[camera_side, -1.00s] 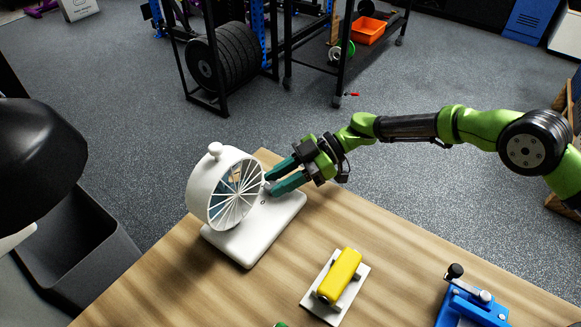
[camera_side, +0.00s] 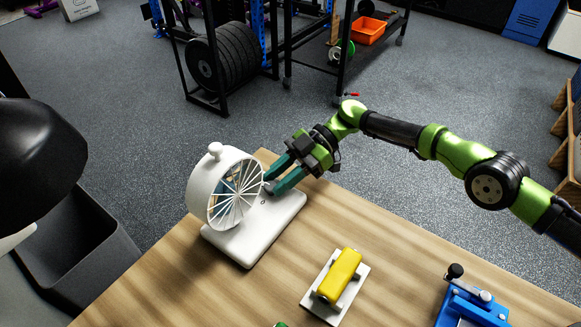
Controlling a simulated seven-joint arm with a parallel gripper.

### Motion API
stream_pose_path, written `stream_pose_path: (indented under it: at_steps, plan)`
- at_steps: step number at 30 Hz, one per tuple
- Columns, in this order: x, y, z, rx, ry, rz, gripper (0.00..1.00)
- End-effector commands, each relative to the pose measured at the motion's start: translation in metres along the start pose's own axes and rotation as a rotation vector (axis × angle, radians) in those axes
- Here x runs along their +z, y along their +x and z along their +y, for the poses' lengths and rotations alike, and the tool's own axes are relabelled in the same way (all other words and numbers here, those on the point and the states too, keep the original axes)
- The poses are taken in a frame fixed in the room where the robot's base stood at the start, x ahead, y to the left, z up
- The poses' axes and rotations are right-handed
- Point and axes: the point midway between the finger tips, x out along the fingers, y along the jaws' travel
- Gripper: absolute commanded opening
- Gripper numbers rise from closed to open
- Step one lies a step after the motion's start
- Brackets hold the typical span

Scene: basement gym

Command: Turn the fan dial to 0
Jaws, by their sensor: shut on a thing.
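The white fan (camera_side: 226,190) stands on its white base plate (camera_side: 258,236) at the table's far left corner. Its round grille faces the front right, and a small knob (camera_side: 215,149) sits on top of the housing. My gripper (camera_side: 268,184) is at the right side of the grille, low over the rear part of the base. Its two teal fingers are closed on a small part there, which they mostly hide; I take it to be the fan dial. A small dark mark shows on the base just below the fingertips. The dial's setting cannot be read.
A yellow block on a white plate (camera_side: 322,311) lies at the table's front middle, and a blue device (camera_side: 470,306) stands at the front right. A black lamp head (camera_side: 35,155) hangs at the left. The wooden table (camera_side: 400,262) is bare between them.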

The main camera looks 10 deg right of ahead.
Motion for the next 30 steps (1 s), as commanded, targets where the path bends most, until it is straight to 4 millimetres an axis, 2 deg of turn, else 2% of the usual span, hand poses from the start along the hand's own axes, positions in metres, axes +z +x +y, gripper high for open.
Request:
stream_pose_path:
  at_steps: [14, 15, 19, 27, 30]
  plan:
    - [-0.0018, 0.0005, -0.0004, -0.007, -0.005, 0.003, 0.01]
    - [-0.0019, 0.0005, -0.0004, -0.007, -0.005, 0.004, 0.35]
    - [-0.0017, 0.0005, -0.0003, -0.006, -0.004, 0.003, 0.54]
    - [-0.0008, 0.0000, -0.0001, -0.005, -0.003, 0.002, 0.54]
    - [-0.0009, -0.0061, 0.0003, -0.003, -0.002, 0.002, 0.54]
